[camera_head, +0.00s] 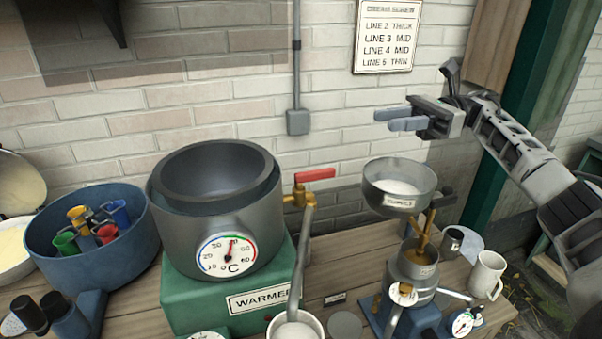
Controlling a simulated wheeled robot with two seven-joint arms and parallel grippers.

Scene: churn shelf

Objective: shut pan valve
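A steel pan (400,190) holding white liquid stands above a small metal machine (410,275). A brass fitting (424,240) runs below the pan, and a dark grey lever-like part (447,195) shows at the pan's right side. A brass valve with a red handle (315,174) is on the large grey pot (212,235); its handle lies roughly level. Its spout (302,265) slopes down to a white cup. My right gripper (400,119) is above and behind the pan, pointing left, touching nothing. Its gap is unclear from this angle.
The pot rests on a green warmer box (185,300) with a dial on its front. A blue tub (85,245) with coloured cups stands at left. A white mug (487,275) stands right of the machine. A brick wall with a sign (387,35) closes the back.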

